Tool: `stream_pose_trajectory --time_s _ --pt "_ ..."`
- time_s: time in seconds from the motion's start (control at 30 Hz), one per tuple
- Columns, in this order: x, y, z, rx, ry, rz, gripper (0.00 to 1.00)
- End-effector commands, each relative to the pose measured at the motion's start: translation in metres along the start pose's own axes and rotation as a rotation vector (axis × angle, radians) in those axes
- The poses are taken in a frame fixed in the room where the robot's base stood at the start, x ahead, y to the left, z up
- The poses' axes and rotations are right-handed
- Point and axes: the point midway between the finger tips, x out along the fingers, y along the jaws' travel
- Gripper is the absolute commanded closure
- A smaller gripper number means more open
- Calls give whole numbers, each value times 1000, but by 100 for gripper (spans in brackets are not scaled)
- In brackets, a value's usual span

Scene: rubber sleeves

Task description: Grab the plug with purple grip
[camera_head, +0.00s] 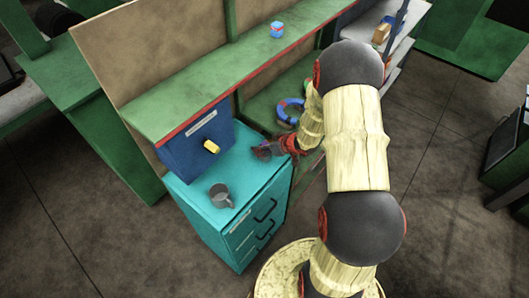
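My gripper (264,151) is low over the back right part of the teal cabinet top (250,178), to the right of the blue box. It is small and dark, and I cannot tell whether its fingers are open or shut. A dark, slightly purplish patch shows at the fingers, but I cannot tell whether it is the plug or part of the gripper. No plug with a purple grip can be clearly made out elsewhere. A yellow piece (211,146) sticks out from the front of the blue box (190,140), to the left of my gripper.
A grey mug (220,195) stands on the cabinet top near its front left. A green shelf with a red edge (180,95) runs above the blue box. A blue ring-shaped object (289,111) lies on the green surface behind the gripper.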

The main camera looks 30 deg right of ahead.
Motion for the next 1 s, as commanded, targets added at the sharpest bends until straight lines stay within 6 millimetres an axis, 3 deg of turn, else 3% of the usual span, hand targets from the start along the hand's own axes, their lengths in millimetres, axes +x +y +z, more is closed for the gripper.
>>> stream_pose_trajectory --time_s 0.2,0.5,1.0 --pt "29 -1 0 0 -2 -1 52" --pt "34 -1 -1 0 -2 1 52" --pt "33 0 -1 0 -2 1 80"
